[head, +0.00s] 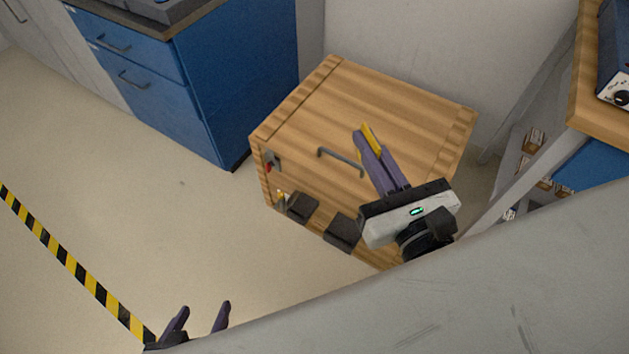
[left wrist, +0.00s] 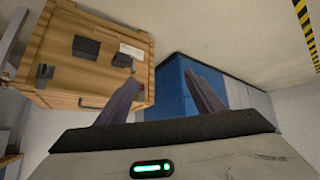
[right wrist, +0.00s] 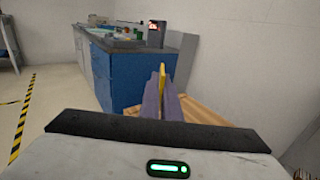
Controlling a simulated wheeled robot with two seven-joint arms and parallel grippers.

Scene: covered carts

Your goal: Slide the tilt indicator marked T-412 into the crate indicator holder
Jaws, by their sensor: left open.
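My right gripper (head: 366,138) is above the wooden crate (head: 400,105) and is shut on a thin yellow piece (head: 372,138), seemingly the tilt indicator. It also shows at the fingertips in the right wrist view (right wrist: 163,80); no T-412 mark is readable. My left gripper (head: 202,318) is open and empty over the floor, left of the crate. A small grey fitting with red (head: 272,161) sits near the crate's left corner, with a yellowish part (head: 281,198) below it. I cannot tell which is the holder. The left wrist view shows the crate (left wrist: 60,70) upside down.
The crate has a grey handle (head: 340,161) and dark blocks (head: 302,207) low on its front. A blue cabinet (head: 235,85) stands behind left. A wooden-topped bench (head: 590,110) is at right. Floor left of the crate is clear, with a striped tape line (head: 70,262).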

